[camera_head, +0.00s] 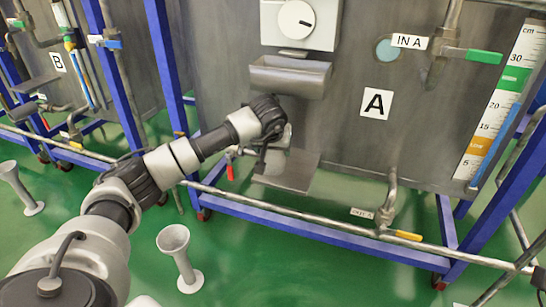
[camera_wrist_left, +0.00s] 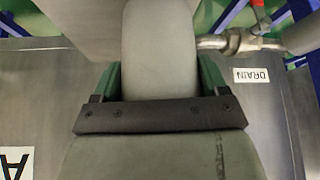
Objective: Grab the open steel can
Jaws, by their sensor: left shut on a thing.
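My left gripper (camera_head: 278,132) is at the front of the steel tank marked A, below the grey trough. It is shut on a light grey rounded thing, which appears to be the steel can (camera_head: 286,138). Most of it is hidden behind my gripper in the head view. In the left wrist view the smooth grey can (camera_wrist_left: 160,50) lies between the two dark green fingers (camera_wrist_left: 158,85), one on each side. I cannot see the can's open top. My right gripper is not in view.
A small steel shelf (camera_head: 288,170) juts out below my gripper. A grey trough (camera_head: 290,77) is just above it. A pipe and valve with a red handle (camera_head: 230,172) are at its left. A blue frame rail (camera_head: 330,238) runs below. Grey funnel-topped stands (camera_head: 176,240) are on the green floor.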

